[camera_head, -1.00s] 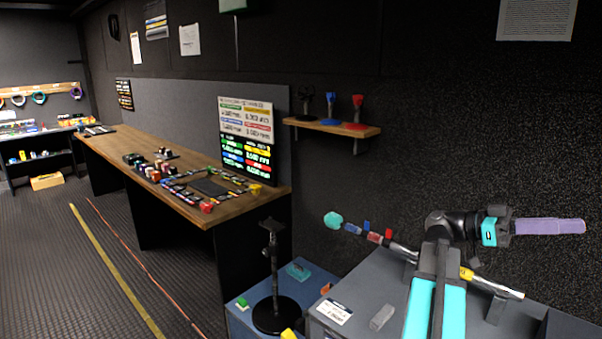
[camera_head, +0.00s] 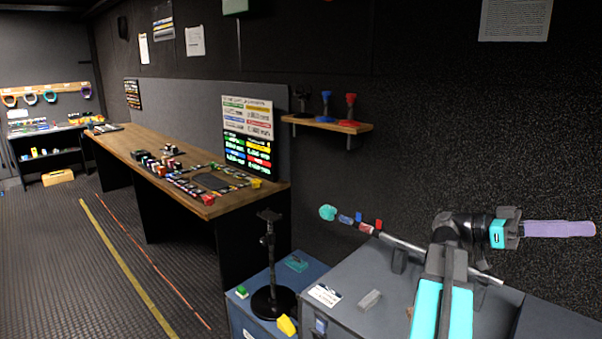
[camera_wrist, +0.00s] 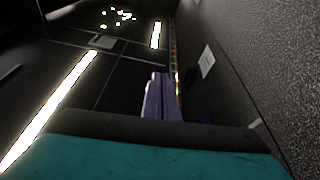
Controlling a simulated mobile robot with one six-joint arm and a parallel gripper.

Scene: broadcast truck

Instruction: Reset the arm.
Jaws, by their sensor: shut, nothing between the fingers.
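My arm shows in the head view at the lower right, dark with teal bands, raised above a grey case (camera_head: 350,290). My gripper (camera_head: 588,229) has pale purple fingers pointing right, closed together and empty. It is in front of the dark wall and apart from the things around it. In the wrist view my gripper (camera_wrist: 159,78) shows as a shut purple pair of fingers. Beyond it are the dark ceiling and bright light strips.
A metal rod (camera_head: 400,245) with coloured pieces lies over the grey case, behind my arm. A black stand (camera_head: 268,255) is on a blue case to the left. A wall shelf (camera_head: 330,124) holds small stands. A long wooden desk (camera_head: 140,143) runs left.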

